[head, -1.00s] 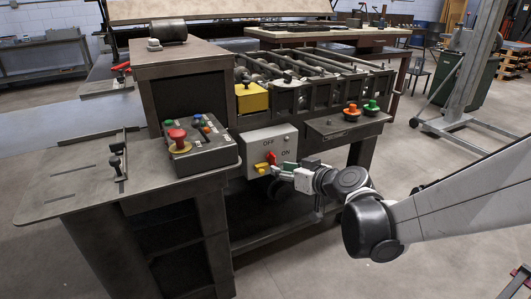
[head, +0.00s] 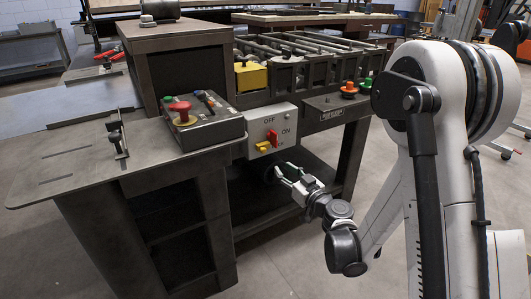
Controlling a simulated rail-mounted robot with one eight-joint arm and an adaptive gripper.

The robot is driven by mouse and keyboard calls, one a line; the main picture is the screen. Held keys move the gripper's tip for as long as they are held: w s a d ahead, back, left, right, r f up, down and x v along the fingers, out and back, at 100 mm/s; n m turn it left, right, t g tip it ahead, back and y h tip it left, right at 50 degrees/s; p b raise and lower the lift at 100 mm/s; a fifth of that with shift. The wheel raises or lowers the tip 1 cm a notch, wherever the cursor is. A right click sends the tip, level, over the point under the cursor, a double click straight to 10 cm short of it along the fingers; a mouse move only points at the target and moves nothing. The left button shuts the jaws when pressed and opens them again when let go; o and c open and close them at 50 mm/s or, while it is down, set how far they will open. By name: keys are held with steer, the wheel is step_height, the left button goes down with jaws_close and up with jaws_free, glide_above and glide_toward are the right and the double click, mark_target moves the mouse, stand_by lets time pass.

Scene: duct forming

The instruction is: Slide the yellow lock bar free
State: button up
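The yellow lock bar (head: 262,146) sits low on the front of the light grey switch box (head: 254,136), just left of and below the red switch handle (head: 272,137). The handle stands between the OFF and ON markings. My gripper (head: 286,172) is below and slightly right of the box, apart from the bar. Its two fingers look spread, with nothing seen between them. The lock bar is in plain view, but whether it is still seated is too small to tell.
A control panel (head: 193,124) with a red mushroom button stands left of the switch box. A yellow block (head: 250,76) and the roller rack (head: 318,52) are above. Orange and green buttons (head: 349,90) are to the right. The machine's lower shelf (head: 318,176) lies near my gripper.

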mark_target(264, 151)
steer(key=p+x, duration=0.1)
steer(key=x, duration=1)
steer(key=shift+w+a+p, duration=0.1)
steer(key=shift+a+p, duration=0.05)
steer(key=shift+p, duration=0.2)
steer(key=shift+w+a+r, duration=0.1)
steer(key=shift+w+a, duration=0.25)
steer(key=shift+w, duration=0.3)
jaws_close()
